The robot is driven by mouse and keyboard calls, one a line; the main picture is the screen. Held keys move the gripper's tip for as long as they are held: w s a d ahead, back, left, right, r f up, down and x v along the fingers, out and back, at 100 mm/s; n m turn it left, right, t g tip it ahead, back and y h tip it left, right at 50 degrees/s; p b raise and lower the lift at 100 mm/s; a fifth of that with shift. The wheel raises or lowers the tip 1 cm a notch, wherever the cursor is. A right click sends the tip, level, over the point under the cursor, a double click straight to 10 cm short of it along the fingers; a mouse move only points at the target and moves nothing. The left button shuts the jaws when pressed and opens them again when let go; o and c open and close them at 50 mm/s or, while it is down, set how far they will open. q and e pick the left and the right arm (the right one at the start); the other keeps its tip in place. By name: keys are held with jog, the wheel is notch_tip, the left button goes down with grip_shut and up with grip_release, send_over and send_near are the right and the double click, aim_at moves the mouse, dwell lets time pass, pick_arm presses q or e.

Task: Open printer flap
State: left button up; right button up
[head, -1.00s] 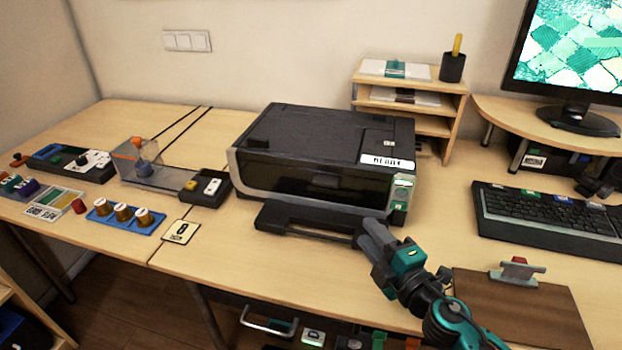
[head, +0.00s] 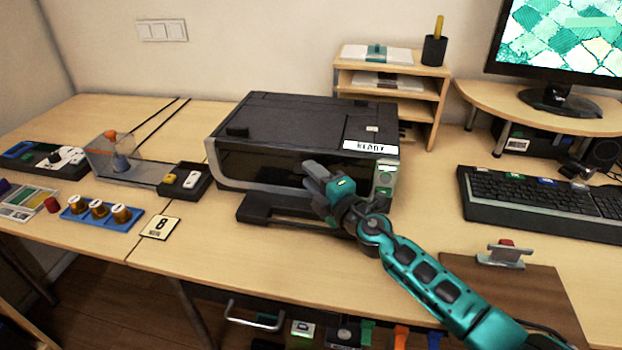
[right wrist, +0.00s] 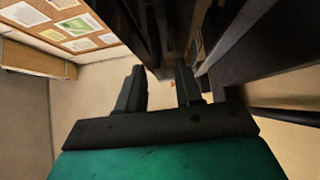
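The black printer (head: 300,120) stands on the desk with a label reading READY (head: 370,147) on its top right edge. Its dark front flap (head: 260,168) looks upright in the front face; the middle of it is partly hidden by my right gripper. The output tray (head: 265,207) sticks out below. My right gripper (head: 313,176) is in front of the flap, at the right of its middle. In the right wrist view the two fingers (right wrist: 160,85) are apart with nothing between them, beside dark printer surfaces. My left gripper is not in view.
Left of the printer are a black switch box (head: 186,180), a card marked 8 (head: 160,227) and a blue tray of knobs (head: 103,214). A keyboard (head: 540,203) and a brown clipboard (head: 510,290) lie to the right. A wooden shelf (head: 436,85) stands behind.

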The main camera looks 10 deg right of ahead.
jog(key=shift+w+a, duration=0.25)
jog(key=shift+w, duration=0.2)
grip_shut()
dwell(0.4)
